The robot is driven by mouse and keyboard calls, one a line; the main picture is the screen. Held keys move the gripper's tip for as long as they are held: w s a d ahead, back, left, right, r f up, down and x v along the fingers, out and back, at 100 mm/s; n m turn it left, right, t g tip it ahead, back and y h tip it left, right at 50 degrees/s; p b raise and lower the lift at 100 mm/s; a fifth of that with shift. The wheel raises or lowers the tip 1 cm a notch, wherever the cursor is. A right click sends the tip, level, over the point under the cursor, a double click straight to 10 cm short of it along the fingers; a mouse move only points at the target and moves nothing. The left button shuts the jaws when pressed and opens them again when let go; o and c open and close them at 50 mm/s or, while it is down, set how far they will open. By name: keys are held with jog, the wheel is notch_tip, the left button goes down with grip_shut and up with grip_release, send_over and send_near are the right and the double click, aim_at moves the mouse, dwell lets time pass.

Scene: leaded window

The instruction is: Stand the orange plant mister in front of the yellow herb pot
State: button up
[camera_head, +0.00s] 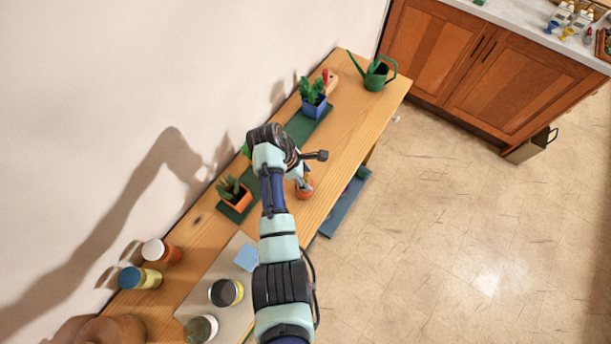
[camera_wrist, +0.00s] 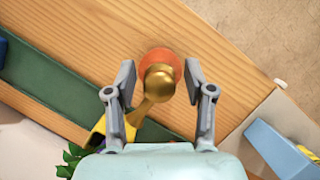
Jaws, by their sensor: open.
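The orange plant mister (camera_wrist: 160,58) stands on the wooden shelf, seen from above in the wrist view, with a round gold top and a gold spout. In the head view its orange body (camera_head: 305,192) shows just right of my arm. My gripper (camera_wrist: 159,78) is open, with one finger on each side of the mister; I cannot tell whether they touch it. A yellow edge (camera_wrist: 97,132), apparently the yellow herb pot, shows by green leaves at the lower left. The rest of that pot is hidden by my gripper and, in the head view, by my arm.
A blue pot (camera_head: 314,107) and an orange pot (camera_head: 236,199) stand on green trays along the wall. A green watering can (camera_head: 375,76) is at the far end. Jars and a grey board (camera_head: 205,287) fill the near end. Bare wood lies along the front edge.

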jog(key=p+v, duration=0.1)
jog(key=v, duration=1.1)
jog(key=s+d+r+m+t+y, duration=0.2)
jog(key=s+r+m+t, duration=0.3)
jog(key=r+m, duration=0.3)
jog(key=s+d+r+m+t+y, duration=0.2)
jog(key=s+r+m+t, duration=0.4)
jog(key=m, duration=0.4)
jog(key=shift+s+d+r+m+t, duration=0.25)
jog(key=shift+d+r+m+t, duration=0.1)
jog(key=shift+r+t, duration=0.55)
